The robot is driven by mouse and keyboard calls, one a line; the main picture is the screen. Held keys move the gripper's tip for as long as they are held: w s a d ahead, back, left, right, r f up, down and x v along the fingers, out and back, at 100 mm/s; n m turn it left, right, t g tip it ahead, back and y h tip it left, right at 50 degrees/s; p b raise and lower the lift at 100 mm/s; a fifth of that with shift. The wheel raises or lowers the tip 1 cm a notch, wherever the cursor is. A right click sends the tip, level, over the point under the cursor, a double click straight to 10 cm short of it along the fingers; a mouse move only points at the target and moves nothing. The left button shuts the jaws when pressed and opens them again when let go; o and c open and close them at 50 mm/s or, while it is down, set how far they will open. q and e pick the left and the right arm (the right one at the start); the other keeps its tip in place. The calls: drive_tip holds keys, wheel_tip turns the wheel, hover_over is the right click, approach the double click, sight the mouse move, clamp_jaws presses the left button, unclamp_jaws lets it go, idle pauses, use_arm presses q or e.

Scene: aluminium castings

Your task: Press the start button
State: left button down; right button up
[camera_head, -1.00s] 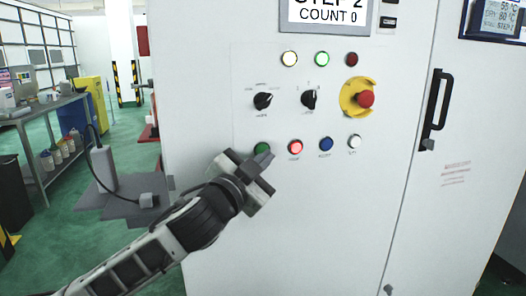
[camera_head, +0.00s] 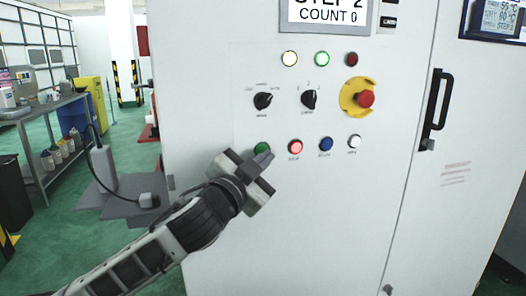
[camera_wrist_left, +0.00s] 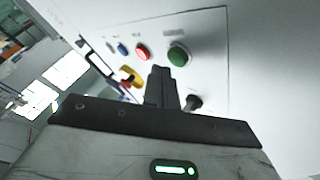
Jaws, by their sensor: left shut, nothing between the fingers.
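The green start button (camera_head: 262,148) sits at the left end of the lower button row on the white cabinet's panel. It also shows in the left wrist view (camera_wrist_left: 178,55), just beyond the fingers. My left gripper (camera_head: 264,158) is shut and empty, with its fingertips close to the green button's lower edge in the head view. In the left wrist view the shut fingers (camera_wrist_left: 160,72) point toward the panel, a little beside the green button. I cannot tell whether they touch the panel. My right gripper is not in view.
A lit red button (camera_head: 295,148), a blue one (camera_head: 326,144) and a white one (camera_head: 355,141) continue the row. Above are two black selector knobs (camera_head: 263,100) and a red emergency stop (camera_head: 366,98) on yellow. A black door handle (camera_head: 435,108) is at right.

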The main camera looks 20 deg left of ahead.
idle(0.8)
use_arm(q)
drive_tip(key=shift+w+a, duration=0.25)
drive_tip(key=shift+w, duration=0.1)
drive_tip(key=shift+w+a, duration=0.25)
drive_tip(key=shift+w, duration=0.1)
idle(0.8)
drive_tip(key=shift+s+p, duration=0.1)
drive_tip(key=shift+p, duration=0.2)
drive_tip(key=shift+s+d, duration=0.45)
drive_tip(key=shift+s, duration=0.15)
drive_tip(key=s+d, duration=0.1)
drive_tip(key=s, duration=0.1)
drive_tip(key=s+d, duration=0.2)
drive_tip(key=shift+s+p, duration=0.1)
drive_tip(key=shift+p, duration=0.3)
drive_tip(key=shift+a, duration=0.1)
idle(0.3)
